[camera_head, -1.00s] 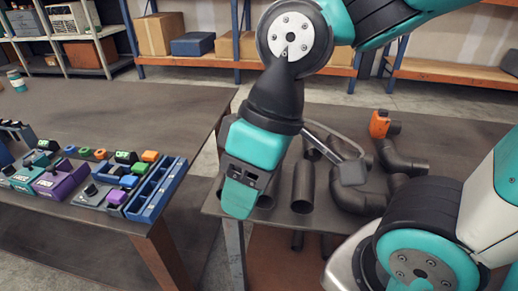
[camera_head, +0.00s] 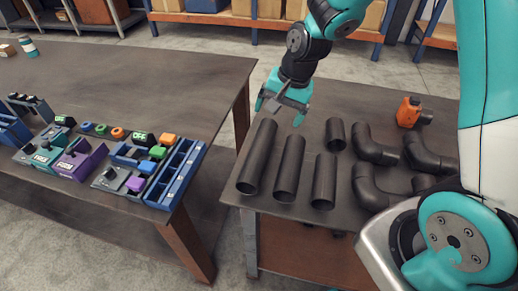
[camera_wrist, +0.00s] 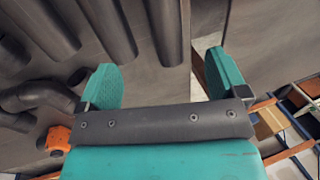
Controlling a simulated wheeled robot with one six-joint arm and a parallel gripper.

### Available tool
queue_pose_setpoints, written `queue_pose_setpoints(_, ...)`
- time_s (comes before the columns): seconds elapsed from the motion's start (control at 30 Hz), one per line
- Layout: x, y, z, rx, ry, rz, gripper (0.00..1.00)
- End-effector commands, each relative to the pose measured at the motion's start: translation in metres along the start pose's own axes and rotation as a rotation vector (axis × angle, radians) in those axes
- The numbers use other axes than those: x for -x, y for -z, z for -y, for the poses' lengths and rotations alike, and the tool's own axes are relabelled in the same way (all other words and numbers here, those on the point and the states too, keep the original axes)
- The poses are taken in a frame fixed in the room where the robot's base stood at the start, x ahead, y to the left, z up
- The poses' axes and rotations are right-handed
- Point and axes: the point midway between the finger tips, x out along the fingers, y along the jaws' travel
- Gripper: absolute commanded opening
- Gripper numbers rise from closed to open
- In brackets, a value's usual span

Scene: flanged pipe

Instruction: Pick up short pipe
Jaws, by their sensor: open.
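Dark grey straight pipes of differing lengths lie on the right table in the head view. The shortest pipe (camera_head: 335,135) lies right of the longer ones, near the elbows. My gripper (camera_head: 279,112) is open and empty above the table's far left part, left of the short pipe and beyond the far end of the leftmost long pipe (camera_head: 257,158). In the wrist view, my gripper's teal fingers (camera_wrist: 161,78) are spread, with a long pipe (camera_wrist: 163,28) showing between them farther off. I cannot clearly make out the short pipe there; the left finger hides part of the table.
Two more straight pipes (camera_head: 289,168) (camera_head: 324,181) lie beside the leftmost one. Several pipe elbows (camera_head: 375,146) lie at the right, with an orange object (camera_head: 408,111) behind them. The left table (camera_head: 150,80) holds coloured parts and a blue tray (camera_head: 180,170). A floor gap separates the tables.

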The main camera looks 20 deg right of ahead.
Motion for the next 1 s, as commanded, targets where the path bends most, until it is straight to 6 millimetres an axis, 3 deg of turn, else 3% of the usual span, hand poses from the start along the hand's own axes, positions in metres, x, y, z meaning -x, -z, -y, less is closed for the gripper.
queue_pose_setpoints(0.43, -0.093, -0.003, 0.001, 0.004, -0.004, 0.005, 0.91)
queue_pose_setpoints(0.77, -0.118, -0.003, 0.002, 0.004, -0.002, 0.003, 0.91)
queue_pose_setpoints(1.0, -0.149, -0.004, 0.005, 0.004, -0.003, 0.004, 0.91)
